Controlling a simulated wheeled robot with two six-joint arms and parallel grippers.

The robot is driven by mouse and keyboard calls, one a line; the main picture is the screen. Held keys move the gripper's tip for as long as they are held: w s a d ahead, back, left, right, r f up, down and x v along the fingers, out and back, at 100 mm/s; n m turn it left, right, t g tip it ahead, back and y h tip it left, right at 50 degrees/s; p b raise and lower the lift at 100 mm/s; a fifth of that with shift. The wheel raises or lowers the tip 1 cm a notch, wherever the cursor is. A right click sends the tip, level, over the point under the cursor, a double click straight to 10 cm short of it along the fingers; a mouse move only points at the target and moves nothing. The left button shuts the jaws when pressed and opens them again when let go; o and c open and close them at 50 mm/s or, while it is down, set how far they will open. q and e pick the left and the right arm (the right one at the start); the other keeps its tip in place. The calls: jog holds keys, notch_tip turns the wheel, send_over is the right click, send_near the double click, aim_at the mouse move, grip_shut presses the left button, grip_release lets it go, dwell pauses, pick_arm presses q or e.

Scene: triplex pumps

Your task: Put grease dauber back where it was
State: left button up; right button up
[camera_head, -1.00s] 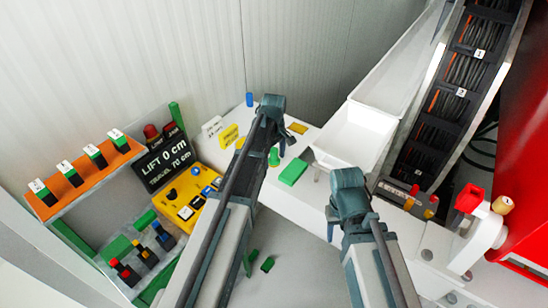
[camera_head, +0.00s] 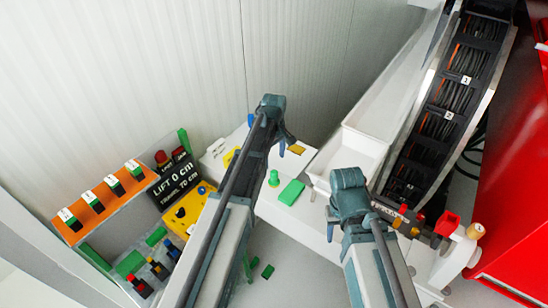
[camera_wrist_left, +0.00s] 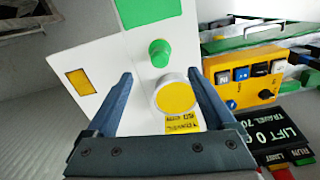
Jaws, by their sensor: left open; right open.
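I cannot tell for certain which thing is the grease dauber. In the left wrist view, a white round pot with a yellow top (camera_wrist_left: 175,95) and a green upright peg (camera_wrist_left: 160,52) stand on a white bench top (camera_wrist_left: 115,60). My left gripper (camera_wrist_left: 161,75) is open and empty, its fingers on either side of these in the picture. In the head view the left gripper (camera_head: 286,143) is over the back of the bench, past the green peg (camera_head: 273,178). My right gripper (camera_head: 333,217) hangs open at the bench's front right, its fingers partly hidden by its wrist.
A green pad (camera_head: 291,192) and an orange-yellow pad (camera_head: 296,149) lie on the bench. A yellow control box (camera_head: 188,210) and lift display (camera_head: 175,183) stand left. A white trough (camera_head: 350,148), cable chain (camera_head: 445,115) and red machine (camera_head: 515,180) are right.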

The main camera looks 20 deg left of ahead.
pick_arm(q)
jog(key=s+d+m, duration=0.6)
jog(key=s+m, duration=0.2)
jog(key=s, duration=0.4)
jog(key=s+d+m+y, duration=0.1)
jog(key=s+d+m, duration=0.6)
jog(key=s, duration=0.5)
jog(key=shift+d+r+m, duration=0.15)
jog(key=shift+r+m, duration=0.05)
jog(key=shift+m, duration=0.3)
notch_tip(320, 180, down, 16)
jog(key=b, duration=1.6)
